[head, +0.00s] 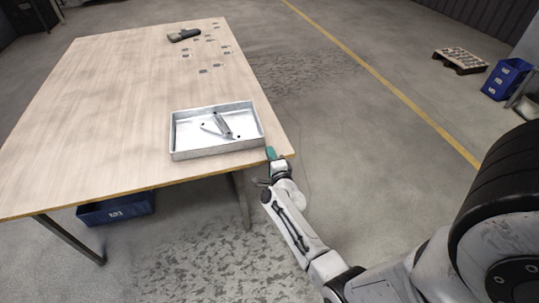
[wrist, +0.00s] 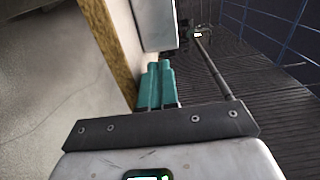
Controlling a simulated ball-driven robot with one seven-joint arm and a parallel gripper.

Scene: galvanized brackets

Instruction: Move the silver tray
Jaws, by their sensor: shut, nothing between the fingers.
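The silver tray (head: 218,152) lies flat on the wooden table (head: 110,110), close to its near right corner. Inside it is a folded metal bracket (head: 222,125) and a few small dark marks or parts. My gripper (head: 271,153) is at the table's right edge, just right of the tray's near right corner. Its teal fingers (wrist: 156,83) are shut together and hold nothing. In the wrist view the tray's wall (wrist: 155,22) is just ahead of the fingertips. I cannot tell whether they touch it.
A dark handheld tool (head: 184,35) and several small grey pieces (head: 205,70) lie at the table's far end. The table's middle and left are clear. A blue bin (head: 116,210) is under the table.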

